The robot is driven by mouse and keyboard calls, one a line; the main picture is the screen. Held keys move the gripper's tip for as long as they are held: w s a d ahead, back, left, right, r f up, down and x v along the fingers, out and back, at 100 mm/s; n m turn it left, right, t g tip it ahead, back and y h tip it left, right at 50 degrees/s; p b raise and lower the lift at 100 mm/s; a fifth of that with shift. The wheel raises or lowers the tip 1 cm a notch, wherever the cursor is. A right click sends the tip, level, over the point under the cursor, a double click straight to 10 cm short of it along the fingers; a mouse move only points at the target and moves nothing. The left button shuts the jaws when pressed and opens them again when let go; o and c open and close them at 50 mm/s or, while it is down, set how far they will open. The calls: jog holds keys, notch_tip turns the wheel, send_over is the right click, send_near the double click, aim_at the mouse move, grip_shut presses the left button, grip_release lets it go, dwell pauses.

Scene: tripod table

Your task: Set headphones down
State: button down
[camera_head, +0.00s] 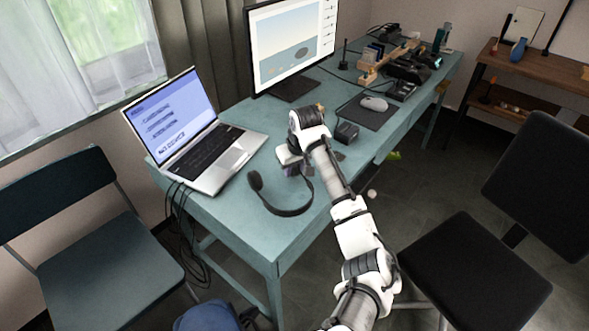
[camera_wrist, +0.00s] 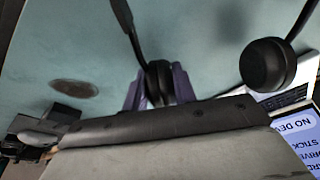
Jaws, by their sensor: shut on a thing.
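The black headphones (camera_head: 285,211) are over the front part of the teal table (camera_head: 236,222), right of the laptop. Their band curves toward the table's front edge, with one ear cup (camera_wrist: 267,65) hanging free on the left in the head view and on the right in the wrist view. My gripper (camera_wrist: 158,88) is shut on the other ear cup, which sits between its purple fingers. In the head view my gripper (camera_head: 293,168) is low over the table and partly hidden by my wrist. I cannot tell whether the headphones touch the tabletop.
An open laptop (camera_head: 205,155) stands left of the headphones. A monitor (camera_head: 290,45) stands behind my gripper. A small dark box (camera_head: 347,132) and a mouse (camera_head: 374,103) on a dark pad lie to the right. Bare tabletop lies in front of the laptop. Chairs stand on both sides.

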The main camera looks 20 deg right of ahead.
jog(key=shift+f, duration=0.6)
jog(key=shift+f, duration=0.15)
jog(key=c, duration=1.1)
grip_release()
